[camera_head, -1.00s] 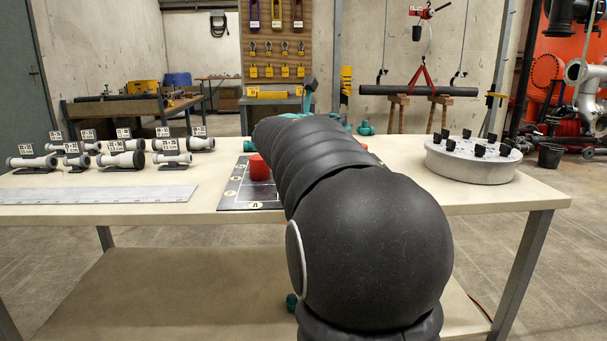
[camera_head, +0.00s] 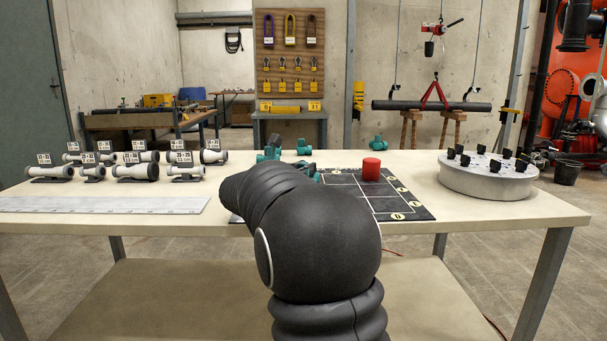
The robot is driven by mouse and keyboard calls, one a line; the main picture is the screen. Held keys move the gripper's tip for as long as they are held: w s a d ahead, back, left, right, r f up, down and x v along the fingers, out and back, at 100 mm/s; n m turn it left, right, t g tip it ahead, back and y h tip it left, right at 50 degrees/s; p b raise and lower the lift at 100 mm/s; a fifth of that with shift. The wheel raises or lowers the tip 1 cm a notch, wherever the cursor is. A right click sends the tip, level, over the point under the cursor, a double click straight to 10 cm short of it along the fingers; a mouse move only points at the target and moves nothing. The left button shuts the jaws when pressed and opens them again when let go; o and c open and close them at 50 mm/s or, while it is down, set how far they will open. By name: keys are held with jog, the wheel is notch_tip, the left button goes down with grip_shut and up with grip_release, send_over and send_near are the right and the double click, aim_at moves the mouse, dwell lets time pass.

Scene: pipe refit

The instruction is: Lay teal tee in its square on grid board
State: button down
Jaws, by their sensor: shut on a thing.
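My arm fills the middle of the head view, and my gripper is hidden behind it. Several teal fittings show past the arm: a cluster (camera_head: 270,152) just beyond it, one fitting (camera_head: 302,147) to its right, and another (camera_head: 379,143) at the table's back edge. I cannot tell which is the tee, or whether any is in my gripper. The dark grid board (camera_head: 415,208) lies on the table with its left part behind my arm. A red cylinder (camera_head: 371,169) stands upright near the board's back right. The visible front right squares look bare.
Grey pipe pieces with label cards (camera_head: 138,172) stand at the table's left, behind a long pale ruler (camera_head: 110,205). A round grey disc with black knobs (camera_head: 487,180) sits at the right. The table (camera_head: 540,210) is clear between board and disc.

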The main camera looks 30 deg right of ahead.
jog(key=shift+f, duration=0.5)
jog(key=shift+f, duration=0.15)
jog(key=c, duration=1.2)
grip_release()
jog(key=shift+c, duration=0.2)
